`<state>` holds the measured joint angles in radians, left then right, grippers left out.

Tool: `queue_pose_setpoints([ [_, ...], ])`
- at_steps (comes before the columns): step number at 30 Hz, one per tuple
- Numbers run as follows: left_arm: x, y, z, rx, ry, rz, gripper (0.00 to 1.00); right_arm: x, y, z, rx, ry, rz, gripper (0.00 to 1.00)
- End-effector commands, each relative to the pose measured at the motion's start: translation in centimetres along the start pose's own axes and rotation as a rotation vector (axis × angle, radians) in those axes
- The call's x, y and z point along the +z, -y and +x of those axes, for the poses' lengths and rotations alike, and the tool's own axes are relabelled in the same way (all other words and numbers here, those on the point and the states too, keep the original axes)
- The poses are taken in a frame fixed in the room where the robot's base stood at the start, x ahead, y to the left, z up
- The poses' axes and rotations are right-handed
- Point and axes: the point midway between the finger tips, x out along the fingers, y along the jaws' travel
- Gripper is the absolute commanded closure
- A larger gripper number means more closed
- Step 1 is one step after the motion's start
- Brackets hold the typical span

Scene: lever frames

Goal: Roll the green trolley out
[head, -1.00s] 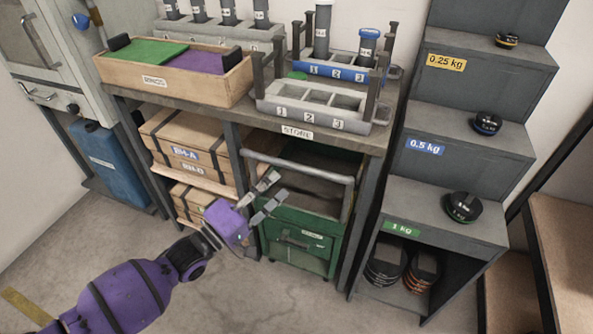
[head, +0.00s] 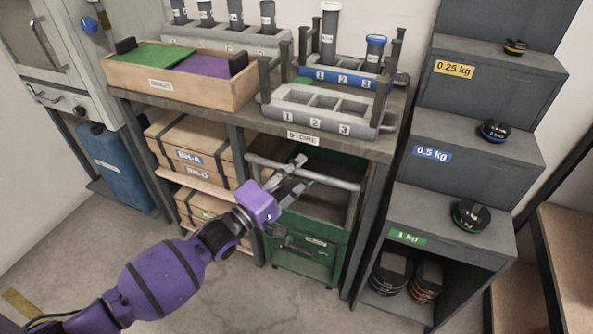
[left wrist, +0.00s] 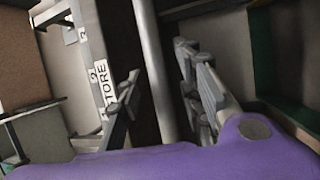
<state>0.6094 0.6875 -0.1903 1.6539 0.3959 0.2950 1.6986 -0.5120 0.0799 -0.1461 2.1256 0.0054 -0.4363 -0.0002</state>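The green trolley (head: 307,238) stands under the bench marked STORE, on the floor between the bench legs. Its grey bar handle (head: 335,181) runs across its front top. My left gripper (head: 300,172) is at the left half of this handle, with its fingers open. In the left wrist view the handle bar (left wrist: 152,70) runs between the two spread fingers (left wrist: 160,105), and no finger is seen closed on it. Part of the trolley's front is hidden behind my gripper. My right gripper is not in view.
The bench (head: 375,147) carries a wooden tray (head: 185,90) and grey racks (head: 320,118). Wooden boxes (head: 190,140) sit on shelves left of the trolley. A grey stepped weight stand (head: 440,190) is close on the right. The floor in front (head: 260,305) is clear.

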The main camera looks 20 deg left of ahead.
Motion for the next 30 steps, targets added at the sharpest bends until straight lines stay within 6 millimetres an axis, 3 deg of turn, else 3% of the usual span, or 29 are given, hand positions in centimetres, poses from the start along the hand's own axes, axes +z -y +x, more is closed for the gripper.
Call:
queue_pose_setpoints([
  [1,0.0,0.0,0.0,0.000,0.000,0.000,0.66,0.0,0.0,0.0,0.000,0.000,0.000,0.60],
  [9,0.0,0.0,0.0,0.000,0.000,0.001,1.00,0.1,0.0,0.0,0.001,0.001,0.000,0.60],
  [22,0.2,-0.2,-0.5,0.000,0.000,-0.002,1.00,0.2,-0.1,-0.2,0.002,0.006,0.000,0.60],
  [26,0.8,-0.6,-2.0,-0.002,-0.001,-0.004,1.00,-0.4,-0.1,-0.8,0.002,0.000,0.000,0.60],
  [30,2.0,-1.3,-4.9,-0.003,-0.001,-0.006,1.00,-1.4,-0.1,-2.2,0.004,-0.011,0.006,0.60],
])
